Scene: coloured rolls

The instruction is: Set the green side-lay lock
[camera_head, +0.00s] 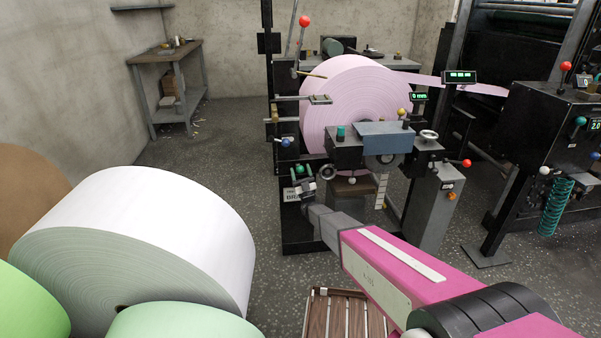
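My arm is pink with a grey wrist and reaches from the lower right toward the machine with the pink roll. My gripper (314,184) is small and dark at the machine's lower left front. Small dark green knobs or handles (303,169) show right by its fingertips. I cannot tell whether they touch, or whether the fingers are open or shut. A teal-green knob (341,131) stands upright on top of the machine's front block, above my gripper. Another green knob (580,121) is on the dark cabinet at far right. Which green part is the side-lay lock is not clear.
The large pink roll (352,88) hangs behind the front block. Blue (285,142), yellow (401,113) and red (467,163) knobs are near. White (150,225) and green rolls fill the lower left. A slatted wooden pallet (345,312) lies below my arm. Open floor is left of the machine.

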